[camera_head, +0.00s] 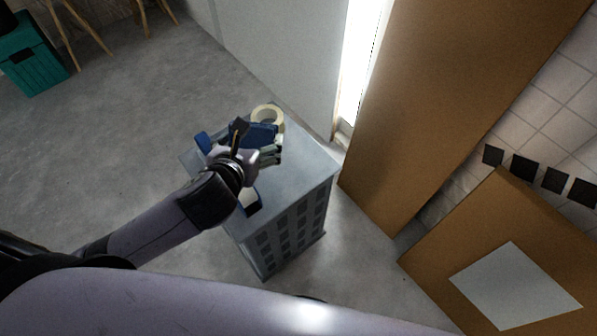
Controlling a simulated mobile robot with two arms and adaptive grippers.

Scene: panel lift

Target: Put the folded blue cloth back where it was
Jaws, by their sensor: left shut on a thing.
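A grey cabinet (305,165) with a flat top stands near the middle of the camera_head view. My left arm reaches over its top from the left. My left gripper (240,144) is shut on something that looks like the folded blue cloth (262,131). The cloth shows just beyond the fingers, over the far part of the top. Whether it touches the top I cannot tell, and my gripper hides part of it. My right gripper is not in view.
A cream tape roll (267,115) lies at the top's far edge. Grey-green pieces (271,154) lie right of my gripper; dark blue items show at the left (203,142) and near (251,204) sides. Brown panels (430,90) stand at right.

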